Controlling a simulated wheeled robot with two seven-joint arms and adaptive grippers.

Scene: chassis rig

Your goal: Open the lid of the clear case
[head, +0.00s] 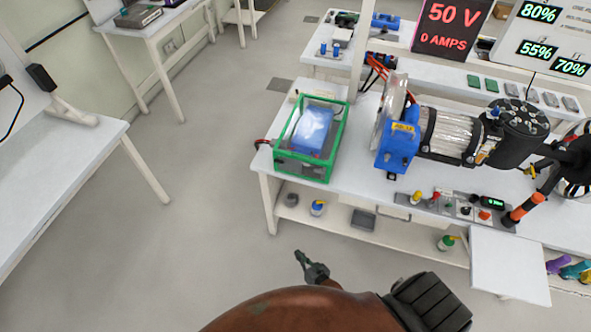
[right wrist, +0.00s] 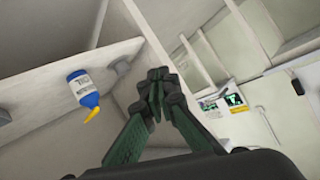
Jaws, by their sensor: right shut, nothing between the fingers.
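The clear case (head: 311,136) has green edges and see-through walls, with a blue block inside. It stands on the left end of the white workbench in the head view. Its top looks closed, though the clear lid is hard to make out. My right gripper (head: 312,268) is low in front of the bench, below and apart from the case. In the right wrist view its dark green fingers (right wrist: 157,82) meet at the tips with nothing between them. The case does not show in the right wrist view. My left gripper is not in view.
A blue and clear cylindrical machine (head: 445,135) stands on the bench right of the case. A lower shelf (head: 345,216) holds a blue bottle (head: 318,208), also in the right wrist view (right wrist: 84,88). Another table (head: 60,165) stands left. The floor between is clear.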

